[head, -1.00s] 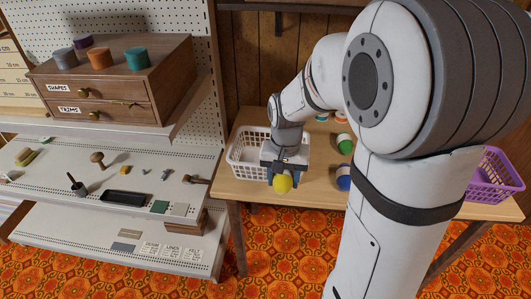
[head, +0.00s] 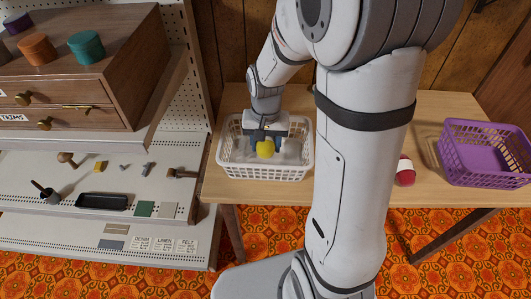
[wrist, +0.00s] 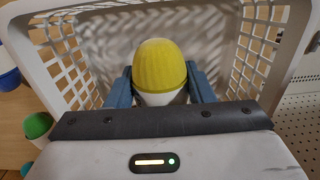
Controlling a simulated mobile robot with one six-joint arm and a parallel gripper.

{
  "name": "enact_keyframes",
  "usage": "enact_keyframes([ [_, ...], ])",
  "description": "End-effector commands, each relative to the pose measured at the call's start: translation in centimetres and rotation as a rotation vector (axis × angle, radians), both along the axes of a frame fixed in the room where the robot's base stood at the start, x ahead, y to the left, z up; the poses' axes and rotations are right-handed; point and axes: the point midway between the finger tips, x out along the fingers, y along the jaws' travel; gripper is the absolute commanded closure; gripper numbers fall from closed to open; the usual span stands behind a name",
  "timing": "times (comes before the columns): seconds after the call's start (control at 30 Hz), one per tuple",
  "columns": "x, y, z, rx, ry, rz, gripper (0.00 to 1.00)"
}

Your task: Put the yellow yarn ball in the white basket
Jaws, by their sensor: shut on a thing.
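The yellow yarn ball (head: 265,149) is held in my gripper (head: 265,146). In the wrist view the yellow ball (wrist: 160,68), with a white lower part, sits between the two blue fingers of my gripper (wrist: 160,88). The gripper is shut on it. The white basket (head: 262,175) stands on the table's left side. Its lattice walls (wrist: 82,65) rise on both sides of the ball in the wrist view. The ball appears over or within the basket's opening; its exact height above the basket floor is hard to tell.
A purple basket (head: 487,163) stands at the table's right. A red and white ball (head: 405,172) lies left of it. My arm hides the table's middle. In the wrist view, a green ball (wrist: 37,125) is outside the white basket. A shelf unit (head: 110,230) stands left.

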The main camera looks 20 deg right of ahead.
Motion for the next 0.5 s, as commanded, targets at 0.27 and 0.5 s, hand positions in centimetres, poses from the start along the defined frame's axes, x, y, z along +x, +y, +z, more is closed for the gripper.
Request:
enact_keyframes([
  [0.27, -0.1, 0.0, -2.8, 0.0, 0.003, 0.0, 0.74],
  [0.5, 0.0, 0.0, -4.6, 0.0, -0.001, -0.001, 0.74],
])
